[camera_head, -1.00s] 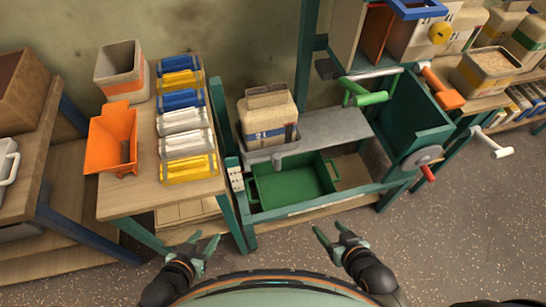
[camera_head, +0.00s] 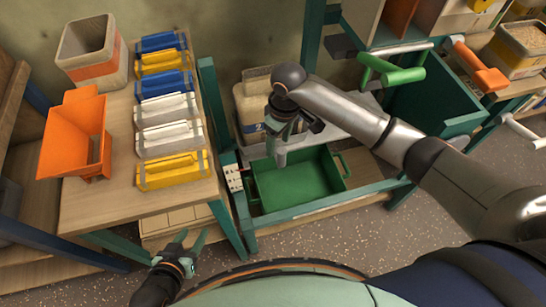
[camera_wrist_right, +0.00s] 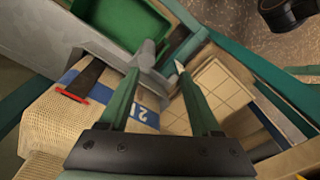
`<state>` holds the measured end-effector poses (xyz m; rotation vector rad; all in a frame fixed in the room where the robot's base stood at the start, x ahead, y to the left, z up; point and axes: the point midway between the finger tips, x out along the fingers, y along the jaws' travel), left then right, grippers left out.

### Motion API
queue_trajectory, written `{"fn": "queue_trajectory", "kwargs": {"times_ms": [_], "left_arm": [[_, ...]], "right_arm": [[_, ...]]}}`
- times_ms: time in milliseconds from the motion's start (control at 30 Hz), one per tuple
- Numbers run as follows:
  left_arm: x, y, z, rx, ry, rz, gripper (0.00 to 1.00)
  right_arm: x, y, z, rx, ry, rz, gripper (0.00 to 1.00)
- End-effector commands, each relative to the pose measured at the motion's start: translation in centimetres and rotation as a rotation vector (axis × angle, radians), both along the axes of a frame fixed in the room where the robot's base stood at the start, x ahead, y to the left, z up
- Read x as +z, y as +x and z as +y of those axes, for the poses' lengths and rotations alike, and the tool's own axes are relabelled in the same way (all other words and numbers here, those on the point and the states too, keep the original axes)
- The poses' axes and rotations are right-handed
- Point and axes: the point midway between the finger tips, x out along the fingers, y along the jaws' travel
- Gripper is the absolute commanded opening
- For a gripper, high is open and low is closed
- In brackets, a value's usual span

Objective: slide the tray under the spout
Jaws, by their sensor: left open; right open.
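The green tray (camera_head: 300,183) lies low in the green-framed stand, below the grey metal shelf (camera_head: 335,122); its corner shows in the wrist view (camera_wrist_right: 122,20). A grey spout-like lip (camera_wrist_right: 150,58) at the shelf's end shows in the wrist view, between and just beyond my right fingertips. My right gripper (camera_head: 279,135) points down, open, over the shelf's front edge near the tray's left back. Whether it touches the lip I cannot tell. My left gripper (camera_head: 189,240) is open and empty, low in front of the left table.
A printed sack (camera_head: 250,105) stands on the shelf behind my right gripper. The left table (camera_head: 110,208) holds an orange scoop (camera_head: 75,140), a bin (camera_head: 92,50) and several coloured boxes. A green-handled crank (camera_head: 395,72) is at the right. Speckled floor is clear in front.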

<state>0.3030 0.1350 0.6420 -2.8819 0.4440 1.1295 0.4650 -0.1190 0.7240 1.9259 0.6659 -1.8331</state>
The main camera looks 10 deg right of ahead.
Motion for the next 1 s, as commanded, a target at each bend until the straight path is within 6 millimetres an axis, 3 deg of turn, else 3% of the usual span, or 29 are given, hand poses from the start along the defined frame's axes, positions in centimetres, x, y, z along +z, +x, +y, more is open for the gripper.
{"fn": "queue_trajectory", "kwargs": {"times_ms": [100,267,733,1000], "left_arm": [[-0.5,0.1,-0.1,-0.004,0.000,0.003,0.50],[-0.7,0.2,-0.2,-0.006,0.000,-0.001,0.50],[-2.4,0.1,0.1,-0.002,0.002,-0.008,0.50],[-3.3,-0.2,0.4,-0.001,0.007,0.000,0.50]], "right_arm": [[0.9,0.8,-1.4,-0.005,-0.052,0.019,0.64],[0.7,0.9,-1.8,-0.007,-0.071,0.032,0.64],[-8.2,0.9,-1.8,-0.006,-0.069,0.031,0.64],[-11.0,0.9,-1.7,-0.006,-0.068,0.028,0.64]]}}
